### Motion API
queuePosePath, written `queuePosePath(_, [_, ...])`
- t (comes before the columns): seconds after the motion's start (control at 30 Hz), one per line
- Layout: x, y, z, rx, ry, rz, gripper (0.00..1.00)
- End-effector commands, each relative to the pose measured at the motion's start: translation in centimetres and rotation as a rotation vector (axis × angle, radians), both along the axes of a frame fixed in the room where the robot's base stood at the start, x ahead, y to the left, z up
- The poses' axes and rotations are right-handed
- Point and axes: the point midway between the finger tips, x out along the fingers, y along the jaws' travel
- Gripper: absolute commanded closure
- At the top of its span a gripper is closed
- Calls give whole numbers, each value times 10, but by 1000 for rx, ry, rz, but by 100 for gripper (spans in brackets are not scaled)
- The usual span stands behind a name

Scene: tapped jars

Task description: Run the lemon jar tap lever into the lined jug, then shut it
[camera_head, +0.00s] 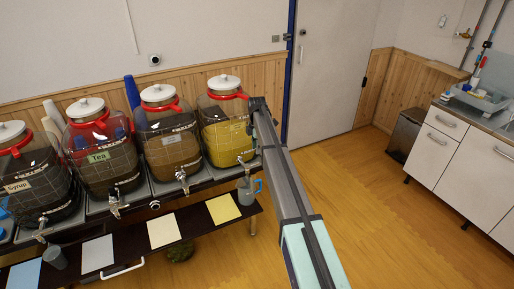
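The jar with yellow liquid (226,140), with a white lid and red collar, stands at the right end of the jar row. I take it for the lemon jar; its label is too small to read. Its metal tap (242,163) points out over the front. My gripper is hidden behind the arm.
Three darker jars stand to the left: one with an unclear label (168,140), Tea (97,157) and Syrup (17,187). The lower shelf holds coloured cards, such as a yellow one (223,209), and a grey cup (55,257). A sink counter (470,128) stands far right.

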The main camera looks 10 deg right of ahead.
Motion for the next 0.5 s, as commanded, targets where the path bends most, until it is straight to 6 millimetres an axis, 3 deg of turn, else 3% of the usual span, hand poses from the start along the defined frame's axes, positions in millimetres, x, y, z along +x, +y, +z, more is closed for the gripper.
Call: queuePosePath(0.5, [0, 0, -25, 0, 0, 35, 65])
